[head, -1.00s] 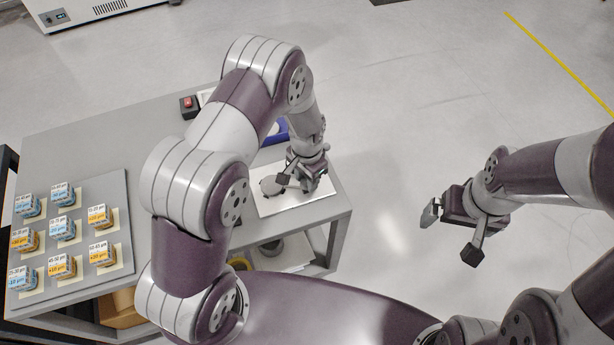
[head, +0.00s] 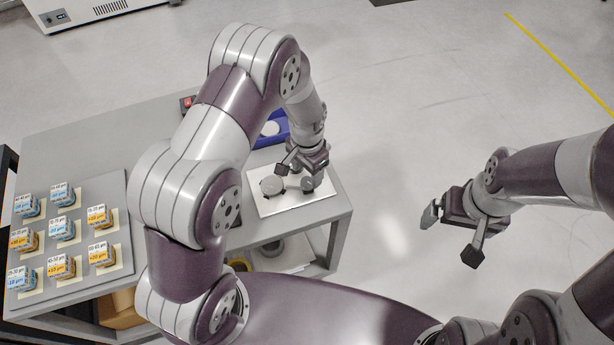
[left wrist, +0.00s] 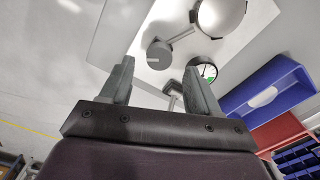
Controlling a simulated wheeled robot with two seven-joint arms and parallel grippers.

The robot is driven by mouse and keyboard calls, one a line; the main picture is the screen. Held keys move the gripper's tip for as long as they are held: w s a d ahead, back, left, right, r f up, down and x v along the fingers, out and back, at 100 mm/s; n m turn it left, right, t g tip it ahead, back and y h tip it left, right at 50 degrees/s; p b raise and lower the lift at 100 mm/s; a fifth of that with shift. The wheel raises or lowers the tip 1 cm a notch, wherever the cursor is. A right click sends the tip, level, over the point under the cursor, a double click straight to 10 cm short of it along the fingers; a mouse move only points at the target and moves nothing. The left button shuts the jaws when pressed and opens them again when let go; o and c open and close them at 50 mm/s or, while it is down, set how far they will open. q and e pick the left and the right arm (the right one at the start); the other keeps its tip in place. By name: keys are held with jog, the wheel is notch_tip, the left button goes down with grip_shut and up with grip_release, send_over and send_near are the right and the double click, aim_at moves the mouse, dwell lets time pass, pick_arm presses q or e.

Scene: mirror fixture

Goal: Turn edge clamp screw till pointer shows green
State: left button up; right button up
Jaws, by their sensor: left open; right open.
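A white fixture plate (head: 264,207) lies on the table corner. On it are a round mirror (head: 272,186) and a grey round knob (head: 307,184). My left gripper (head: 300,168) is above the plate, open and empty. The left wrist view shows the mirror (left wrist: 220,14), the grey knob (left wrist: 158,55) and a small dial (left wrist: 204,72) with a green sector; its pointer is too small to read. A small grey-headed part (left wrist: 173,88), perhaps the clamp screw, shows between the open fingers, partly hidden by the gripper. My right gripper (head: 440,215) is open, away from the table.
A blue tray (head: 262,139) holding a white disc stands behind the plate. A grey board (head: 100,190) with several labelled blocks is at the table's left. A red switch (head: 188,102) is at the back edge. Floor right of the table is clear.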

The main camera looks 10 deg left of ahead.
aim_at(306, 181)
pick_arm(q)
notch_tip(306, 181, up, 9)
jog(key=shift+r+b, duration=0.15)
jog(key=shift+b, duration=0.25)
pick_arm(e)
jog(key=shift+f, duration=0.5)
pick_arm(q)
jog(key=shift+a, duration=0.1)
